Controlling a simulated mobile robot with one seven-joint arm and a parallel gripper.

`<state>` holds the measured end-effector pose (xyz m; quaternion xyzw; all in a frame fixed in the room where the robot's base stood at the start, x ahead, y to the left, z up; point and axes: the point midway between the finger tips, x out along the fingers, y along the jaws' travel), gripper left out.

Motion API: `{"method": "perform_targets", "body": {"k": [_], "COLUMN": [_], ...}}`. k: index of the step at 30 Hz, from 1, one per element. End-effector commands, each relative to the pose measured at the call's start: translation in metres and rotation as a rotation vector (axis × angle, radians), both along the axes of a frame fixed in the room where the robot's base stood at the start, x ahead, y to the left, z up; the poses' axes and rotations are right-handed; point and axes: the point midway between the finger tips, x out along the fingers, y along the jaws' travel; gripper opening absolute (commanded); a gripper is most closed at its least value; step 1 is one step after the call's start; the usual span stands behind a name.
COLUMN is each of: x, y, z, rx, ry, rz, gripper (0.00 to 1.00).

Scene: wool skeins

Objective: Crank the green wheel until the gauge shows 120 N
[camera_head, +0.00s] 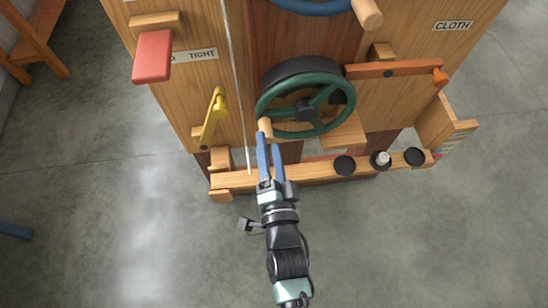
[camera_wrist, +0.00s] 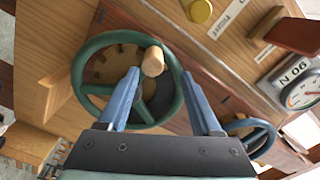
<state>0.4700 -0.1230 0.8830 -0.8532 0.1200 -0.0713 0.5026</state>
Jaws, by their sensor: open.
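The green wheel (camera_head: 300,134) is mounted on the wooden machine's face. It fills the left-middle of the wrist view (camera_wrist: 77,80). Its pale wooden crank knob (camera_head: 265,127) is at the wheel's lower left in the head view. In the wrist view the knob (camera_wrist: 153,61) is just beyond my fingertips, within the gap between them. My gripper (camera_head: 269,141) is open, its blue fingers pointing at the knob; I cannot tell whether they touch it. The gauge (camera_wrist: 303,93) is partly cut off at the right of the wrist view; an upside-down label there reads 90 N.
A blue wheel (camera_head: 312,6) is at the top. A yellow lever (camera_head: 212,114), a red pad (camera_head: 153,56) and an orange bar (camera_head: 400,70) surround the green wheel. A ledge with black round pieces (camera_head: 345,165) runs below. The floor in front is clear.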

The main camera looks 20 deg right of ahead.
Motion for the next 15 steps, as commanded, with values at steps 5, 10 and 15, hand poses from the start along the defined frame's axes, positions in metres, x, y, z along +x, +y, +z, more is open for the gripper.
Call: {"method": "perform_targets", "body": {"k": [5,10,15], "x": [-0.035,-0.059,-0.071], "y": [0.010,0.017,0.021], "z": [-0.002,-0.001,0.000], "rx": [0.002,0.000,-0.001], "ry": [0.003,0.001,-0.002], "rz": [-0.001,0.000,0.000], "gripper": [0.66,0.66,0.66]}}
